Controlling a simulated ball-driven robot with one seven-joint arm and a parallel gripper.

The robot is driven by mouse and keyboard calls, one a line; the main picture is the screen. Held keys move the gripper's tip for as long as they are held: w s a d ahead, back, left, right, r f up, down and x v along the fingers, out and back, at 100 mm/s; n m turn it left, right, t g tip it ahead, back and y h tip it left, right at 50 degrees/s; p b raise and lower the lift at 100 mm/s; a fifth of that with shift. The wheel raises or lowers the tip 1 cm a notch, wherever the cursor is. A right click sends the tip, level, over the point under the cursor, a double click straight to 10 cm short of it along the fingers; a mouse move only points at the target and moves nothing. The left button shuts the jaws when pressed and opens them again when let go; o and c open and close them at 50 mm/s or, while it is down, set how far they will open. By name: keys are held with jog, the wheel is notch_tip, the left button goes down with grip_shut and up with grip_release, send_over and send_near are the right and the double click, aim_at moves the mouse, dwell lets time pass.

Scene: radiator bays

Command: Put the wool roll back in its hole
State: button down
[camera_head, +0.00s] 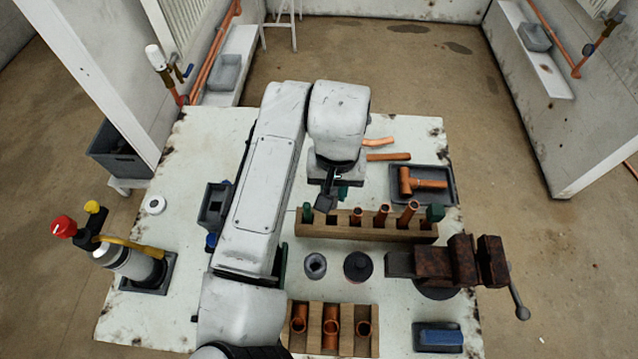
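My gripper (329,200) hangs over the back edge of a long wooden rack (350,230), near its left end. Its dark fingertips are small and partly hidden by my wrist, so I cannot tell whether it is open or shut, or whether it holds anything. The rack has a row of holes with several copper pipes and a green roll-like piece (307,211) at the left end. A grey ring-shaped roll (315,266) lies in front of the rack. I cannot tell which piece is the wool roll.
A dark round tin (357,266) is beside the grey roll. A rusty vise (462,262) stands at the right. A wooden holder (346,345) with copper fittings is at the front. A tray (424,184) is behind the rack. A torch (130,262) stands left.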

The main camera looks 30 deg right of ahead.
aim_at(332, 209)
jog(key=shift+f, duration=0.15)
notch_tip(332, 209, down, 5)
jog(key=b, duration=0.4)
jog(key=shift+r, duration=0.3)
jog(key=shift+s+f, duration=0.1)
jog(key=shift+f, duration=0.3)
jog(key=shift+f+b, duration=0.45)
jog(key=shift+f, duration=0.1)
jog(key=shift+f, duration=0.1)
jog(key=shift+f+b, duration=0.9)
jog(key=shift+f, duration=0.4)
jog(key=shift+f, duration=0.1)
